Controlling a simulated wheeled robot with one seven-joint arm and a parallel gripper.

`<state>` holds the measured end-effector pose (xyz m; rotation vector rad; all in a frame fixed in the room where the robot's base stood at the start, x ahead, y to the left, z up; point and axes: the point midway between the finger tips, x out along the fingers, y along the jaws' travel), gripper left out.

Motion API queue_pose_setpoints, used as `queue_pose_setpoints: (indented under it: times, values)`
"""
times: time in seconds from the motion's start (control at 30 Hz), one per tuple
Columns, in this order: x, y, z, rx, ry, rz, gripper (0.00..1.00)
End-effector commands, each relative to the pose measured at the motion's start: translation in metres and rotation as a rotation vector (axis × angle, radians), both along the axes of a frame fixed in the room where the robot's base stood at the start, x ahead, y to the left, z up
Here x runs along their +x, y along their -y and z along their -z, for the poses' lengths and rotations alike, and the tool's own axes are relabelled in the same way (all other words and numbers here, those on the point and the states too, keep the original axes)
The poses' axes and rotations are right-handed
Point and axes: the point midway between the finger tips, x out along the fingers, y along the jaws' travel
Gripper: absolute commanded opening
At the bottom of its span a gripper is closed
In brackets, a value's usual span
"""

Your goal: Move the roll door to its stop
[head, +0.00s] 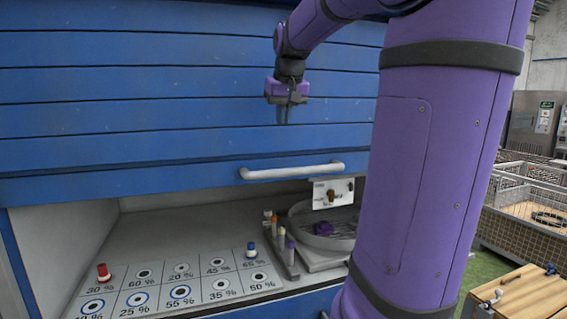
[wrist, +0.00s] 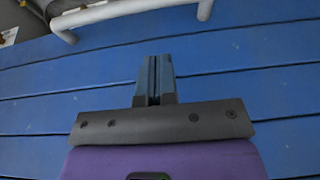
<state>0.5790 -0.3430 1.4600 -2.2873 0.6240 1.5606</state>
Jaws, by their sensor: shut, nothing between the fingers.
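The blue slatted roll door (head: 150,115) covers the upper part of the cabinet and is partly raised, leaving an opening below it. A white bar handle (head: 292,171) runs along its bottom slat. My gripper (head: 283,122) is shut and empty, pointing down in front of the slats above the handle and apart from it. In the wrist view the shut fingers (wrist: 154,58) show against the blue slats (wrist: 250,62), with the white handle (wrist: 130,14) beyond them at the top. My arm hides the right side of the door.
Inside the opening are a panel with percentage labels (head: 165,272), a red peg (head: 103,272), a blue peg (head: 251,249) and a round turntable (head: 330,240). A small white sign plate (head: 333,193) stands behind it. A wooden box (head: 520,298) and wire-mesh crates (head: 520,245) stand at right.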

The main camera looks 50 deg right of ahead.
Motion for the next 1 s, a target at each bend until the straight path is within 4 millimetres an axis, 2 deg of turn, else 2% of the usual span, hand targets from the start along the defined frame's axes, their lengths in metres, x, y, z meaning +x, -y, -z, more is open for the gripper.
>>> queue_pose_setpoints:
  times: [0.13, 0.27, 0.8, 1.0]
  values:
    - [0.003, 0.011, 0.001, -0.002, -0.006, 0.015, 0.00]
    - [0.006, 0.013, 0.013, -0.002, -0.007, 0.015, 0.00]
    - [0.034, 0.030, 0.103, -0.001, -0.007, 0.016, 0.00]
    - [0.037, 0.032, 0.125, -0.002, -0.006, 0.016, 0.00]
